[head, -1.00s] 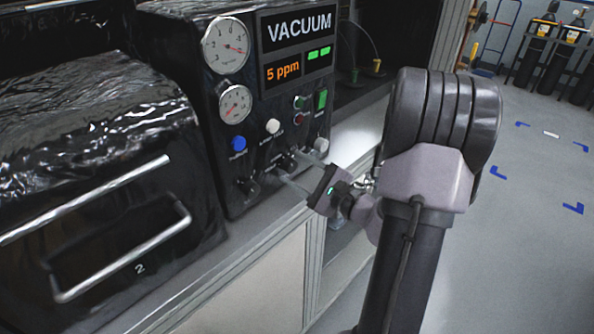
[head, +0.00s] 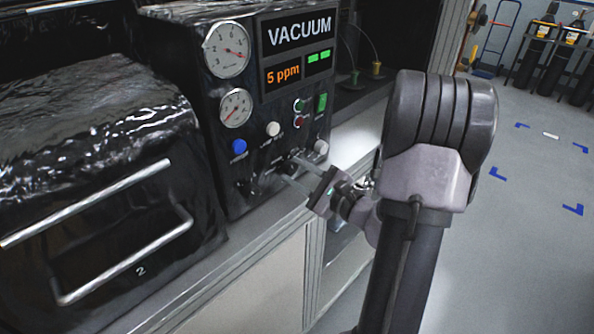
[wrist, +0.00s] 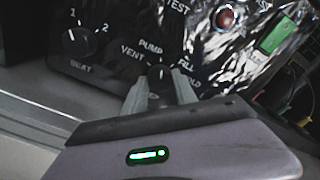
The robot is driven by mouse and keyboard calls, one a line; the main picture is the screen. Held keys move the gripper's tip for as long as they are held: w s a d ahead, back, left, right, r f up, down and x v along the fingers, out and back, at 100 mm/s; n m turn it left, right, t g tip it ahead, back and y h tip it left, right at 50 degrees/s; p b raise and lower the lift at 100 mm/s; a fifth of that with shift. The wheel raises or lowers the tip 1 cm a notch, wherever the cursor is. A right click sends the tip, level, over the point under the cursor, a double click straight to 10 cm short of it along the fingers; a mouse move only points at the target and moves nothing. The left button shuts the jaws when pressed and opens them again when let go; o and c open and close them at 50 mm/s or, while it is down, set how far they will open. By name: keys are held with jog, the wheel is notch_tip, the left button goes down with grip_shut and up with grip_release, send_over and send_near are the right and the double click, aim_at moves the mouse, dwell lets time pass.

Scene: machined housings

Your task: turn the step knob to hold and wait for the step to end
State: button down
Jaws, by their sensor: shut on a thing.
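The step knob (wrist: 159,76) is a dark round knob on the front of the black vacuum panel, with the labels VENT, PUMP and FILL around it in the wrist view. My gripper (wrist: 160,88) is shut on the knob, one finger on each side. In the head view my gripper (head: 289,168) reaches the lower panel from the right, and its fingers largely hide the knob.
A second knob (wrist: 80,42) marked 1 and 2 sits left of the gripped one. Blue (head: 239,146) and white (head: 273,129) buttons and two gauges are above. A black chamber with a metal handle (head: 125,264) stands at left.

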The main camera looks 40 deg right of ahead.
jog(key=m+p, duration=0.2)
jog(key=m, duration=0.2)
jog(key=shift+r, duration=0.1)
jog(key=m+p, duration=0.3)
jog(key=m, duration=0.2)
jog(key=shift+p, duration=0.35)
jog(key=m+p, duration=0.4)
jog(key=m, duration=0.1)
jog(key=shift+a, duration=0.1)
jog(key=shift+m+p, duration=1)
jog(key=shift+m, duration=0.3)
jog(key=c, duration=1)
grip_release()
